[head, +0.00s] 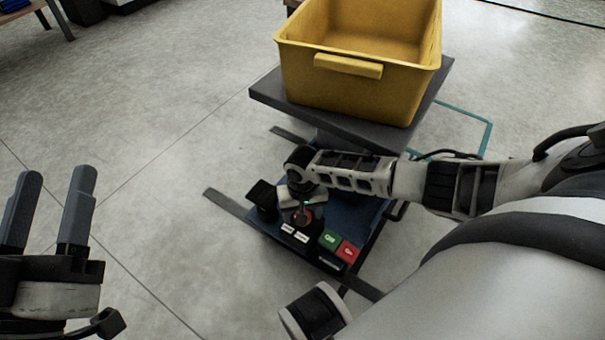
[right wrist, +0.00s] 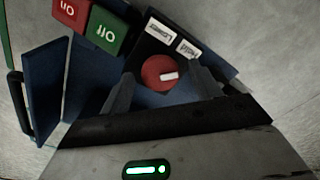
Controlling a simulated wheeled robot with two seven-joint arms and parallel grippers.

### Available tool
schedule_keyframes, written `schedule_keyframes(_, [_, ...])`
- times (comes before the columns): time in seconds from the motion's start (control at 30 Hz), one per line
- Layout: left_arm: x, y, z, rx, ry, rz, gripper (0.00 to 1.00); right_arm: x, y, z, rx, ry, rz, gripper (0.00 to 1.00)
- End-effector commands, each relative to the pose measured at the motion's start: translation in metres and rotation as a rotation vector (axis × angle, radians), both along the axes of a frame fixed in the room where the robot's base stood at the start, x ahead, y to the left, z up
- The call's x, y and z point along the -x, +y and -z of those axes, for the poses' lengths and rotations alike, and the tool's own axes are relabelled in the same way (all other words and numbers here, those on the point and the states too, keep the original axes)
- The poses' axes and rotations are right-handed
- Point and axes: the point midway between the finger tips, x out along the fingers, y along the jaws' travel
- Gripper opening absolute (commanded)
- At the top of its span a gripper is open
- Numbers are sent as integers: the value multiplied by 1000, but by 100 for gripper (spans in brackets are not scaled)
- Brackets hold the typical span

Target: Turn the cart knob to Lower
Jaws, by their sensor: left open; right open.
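The cart knob is a red round dial (right wrist: 157,72) with a white mark on it, on the cart's dark blue panel. In the right wrist view the mark points right, not at the white Lower label (right wrist: 160,27); the white Hold label (right wrist: 187,48) is at the upper right. My right gripper (right wrist: 163,85) is open, one finger on each side of the knob; I cannot tell whether they touch it. In the head view the knob (head: 303,217) is partly hidden by my right gripper (head: 298,204). My left gripper (head: 46,205) is open and empty at the far left.
A green button (head: 329,239) and a red button (head: 347,251) sit beside the knob. A yellow bin (head: 350,90) stands on the cart's dark platform (head: 275,92) behind the panel.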

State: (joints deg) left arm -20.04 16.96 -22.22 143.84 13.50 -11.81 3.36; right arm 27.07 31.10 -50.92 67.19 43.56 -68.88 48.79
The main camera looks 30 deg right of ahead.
Motion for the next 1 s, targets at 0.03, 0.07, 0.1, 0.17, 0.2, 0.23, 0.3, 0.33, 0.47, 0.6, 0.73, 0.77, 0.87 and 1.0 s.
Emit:
schedule_keyframes(0.03, [0, 0, 0, -1, -2, 0, 52, 0, 0, 0, 0, 0, 0, 63])
schedule_keyframes(0.07, [0, 0, -1, 0, -2, 1, 52, 0, 0, 0, 0, 0, 0, 63])
schedule_keyframes(0.1, [0, 0, 0, -1, -1, 0, 52, 0, 0, 0, 0, 0, 0, 63])
schedule_keyframes(0.17, [0, 0, 0, -1, -1, 0, 52, 0, 0, 0, 0, 0, 0, 63])
schedule_keyframes(0.2, [0, 0, 0, -1, -1, 0, 52, 0, 0, 0, 0, 0, 0, 55])
schedule_keyframes(0.23, [0, 0, 0, 0, 0, 0, 52, 0, 0, 0, -1, 0, -1, 46])
schedule_keyframes(0.3, [0, 0, 0, 0, 0, 0, 52, 0, 0, 0, 0, 0, -1, 27])
schedule_keyframes(0.33, [0, 0, 0, 0, 0, 0, 52, 0, 0, 0, 0, 0, -1, 18])
schedule_keyframes(0.47, [0, 0, 0, 0, 0, 0, 52, 0, 0, 0, 0, 0, -1, 18])
schedule_keyframes(0.6, [0, -1, -1, 3, 10, 5, 52, 0, 0, -1, 0, 1, -14, 18])
schedule_keyframes(0.73, [0, -1, 2, 10, 59, 13, 52, 1, 0, -2, 0, 1, -50, 18])
schedule_keyframes(0.77, [1, -1, 8, 22, 98, 12, 52, 1, 1, -2, -1, 2, -63, 18])
schedule_keyframes(0.87, [4, -2, 21, 51, 206, 21, 52, 1, 1, -3, -2, 2, -119, 18])
schedule_keyframes(1.0, [12, -5, 37, 87, 350, 42, 52, 1, 1, -3, -2, 4, -226, 18])
